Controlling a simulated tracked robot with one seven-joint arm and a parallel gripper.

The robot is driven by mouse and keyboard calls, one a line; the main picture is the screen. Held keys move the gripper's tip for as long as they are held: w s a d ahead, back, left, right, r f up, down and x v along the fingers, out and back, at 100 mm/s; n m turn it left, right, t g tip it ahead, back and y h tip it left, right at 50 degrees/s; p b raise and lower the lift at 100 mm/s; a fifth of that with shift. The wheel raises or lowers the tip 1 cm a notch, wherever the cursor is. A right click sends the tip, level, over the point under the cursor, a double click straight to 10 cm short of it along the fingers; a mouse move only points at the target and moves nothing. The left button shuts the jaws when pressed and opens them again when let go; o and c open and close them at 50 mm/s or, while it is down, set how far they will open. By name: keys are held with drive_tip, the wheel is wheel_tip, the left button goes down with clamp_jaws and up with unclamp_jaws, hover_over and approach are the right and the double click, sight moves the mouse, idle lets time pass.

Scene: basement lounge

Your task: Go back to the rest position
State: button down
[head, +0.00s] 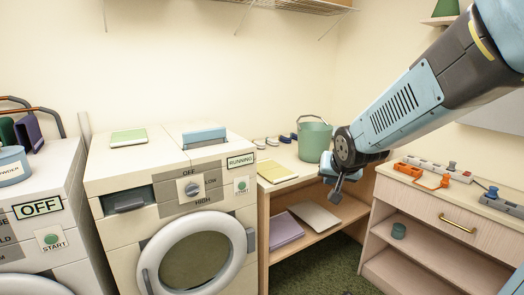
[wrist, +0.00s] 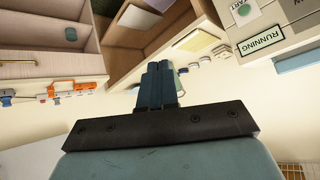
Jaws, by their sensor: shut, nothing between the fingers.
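My gripper (head: 336,190) is at the end of my blue and grey arm, which reaches in from the upper right in the head view. It hangs in front of the wooden shelf unit, beside the green bucket (head: 314,140). In the wrist view the two fingers of my gripper (wrist: 158,68) are together with nothing between them. The wrist view is turned over, with the room upside down. I cannot tell the exact gap between my gripper and the bucket.
A washing machine (head: 196,262) labelled RUNNING stands left of the shelf (head: 283,178); another, labelled OFF (head: 40,208), is further left. A wire rack (head: 300,5) hangs above. Green carpet shows between.

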drive_tip(key=s+d+r+n+g, duration=0.1)
drive_tip(key=s+d+r, duration=0.1)
drive_tip(key=s, duration=0.8)
drive_tip(key=s+d+r+n+g, duration=0.1)
drive_tip(key=s+d+r+g, duration=0.1)
drive_tip(key=s, duration=0.9)
drive_tip(key=shift+s+d+r, duration=0.3)
drive_tip(key=shift+d+r, duration=0.3)
drive_tip(key=shift+r, duration=0.3)
idle(5.0)
